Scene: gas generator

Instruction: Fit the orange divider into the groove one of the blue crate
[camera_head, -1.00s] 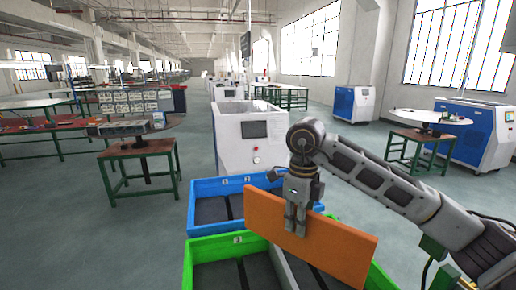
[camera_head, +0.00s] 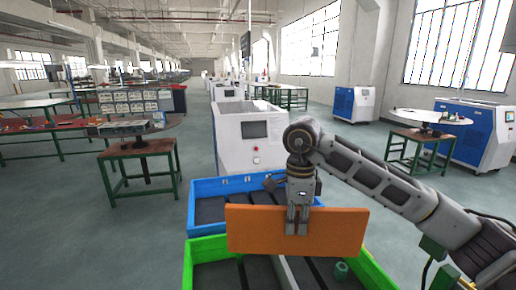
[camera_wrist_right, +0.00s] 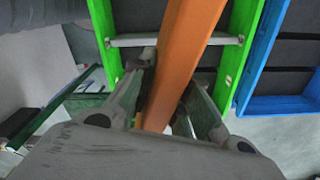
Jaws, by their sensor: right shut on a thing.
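An orange divider (camera_head: 335,232) is a flat rectangular panel. My right gripper (camera_head: 297,228) is shut on its upper middle and holds it upright, roughly level, above the crates. In the right wrist view the divider (camera_wrist_right: 180,75) runs between the two fingers of the right gripper (camera_wrist_right: 165,105). The blue crate (camera_head: 207,184) stands behind the divider, with dark grooved floor and small labels on its far rim; the divider and gripper hide part of it. It also shows at the right of the wrist view (camera_wrist_right: 262,55). My left gripper is not in view.
A green crate (camera_head: 205,244) stands in front of the blue one, under the divider, with a grey divider and a small green cylinder (camera_head: 341,271) inside. A white machine (camera_head: 248,138) stands just behind the blue crate.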

